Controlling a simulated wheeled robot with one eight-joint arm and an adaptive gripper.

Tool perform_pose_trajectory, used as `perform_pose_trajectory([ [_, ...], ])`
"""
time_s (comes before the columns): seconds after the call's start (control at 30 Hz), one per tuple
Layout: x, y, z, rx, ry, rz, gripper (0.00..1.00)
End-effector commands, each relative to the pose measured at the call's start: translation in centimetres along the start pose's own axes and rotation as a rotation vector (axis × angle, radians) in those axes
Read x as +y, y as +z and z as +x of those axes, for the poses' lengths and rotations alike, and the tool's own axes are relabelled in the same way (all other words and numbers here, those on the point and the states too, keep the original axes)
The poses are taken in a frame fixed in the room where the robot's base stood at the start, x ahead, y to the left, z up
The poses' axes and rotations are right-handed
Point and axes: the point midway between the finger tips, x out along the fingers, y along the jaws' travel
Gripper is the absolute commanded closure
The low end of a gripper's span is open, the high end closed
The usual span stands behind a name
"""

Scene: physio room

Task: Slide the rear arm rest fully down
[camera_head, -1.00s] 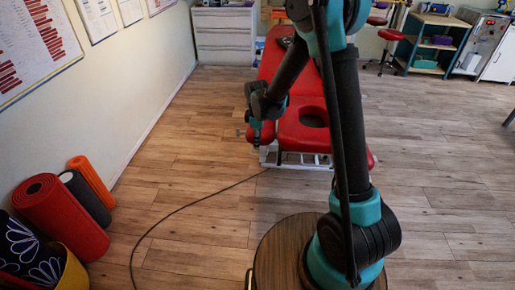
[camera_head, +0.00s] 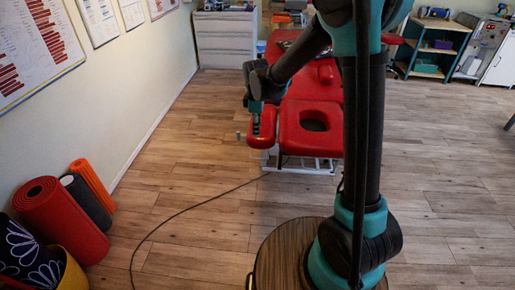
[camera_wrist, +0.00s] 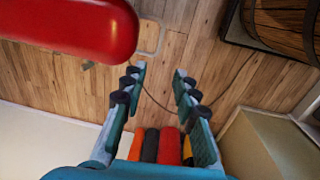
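The red treatment table (camera_head: 293,140) stands on the floor beyond my base, with a dark face hole in its near pad. A red arm rest (camera_head: 262,139) sits at the left of that pad. My gripper (camera_head: 256,130) is over this arm rest in the head view and hides part of it. In the wrist view a rounded red pad (camera_wrist: 75,25), seemingly this arm rest, fills the upper left. My gripper's fingers (camera_wrist: 159,78) are apart there, with only floor and distant things between them. The pad lies beside the fingers, not between them. My arm hides the table's right side.
A dark cable (camera_head: 190,204) runs over the wooden floor from the table. Rolled mats (camera_head: 62,218) stand by the left wall. White drawers (camera_head: 226,38) and a shelf unit (camera_head: 434,47) are at the back. Floor to the right is clear.

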Motion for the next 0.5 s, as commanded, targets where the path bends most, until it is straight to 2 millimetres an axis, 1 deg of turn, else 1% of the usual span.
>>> perform_pose_trajectory([
  [0.03,-0.1,-0.1,-0.7,0.000,0.000,0.000,0.71],
  [0.07,0.0,-0.1,-0.9,0.000,0.000,0.000,0.71],
  [0.17,0.0,-0.1,-0.4,0.000,0.000,0.000,0.71],
  [0.27,0.0,-0.1,0.9,0.000,0.000,0.001,0.71],
  [0.5,0.0,-0.1,5.4,0.000,0.000,0.001,0.71],
])
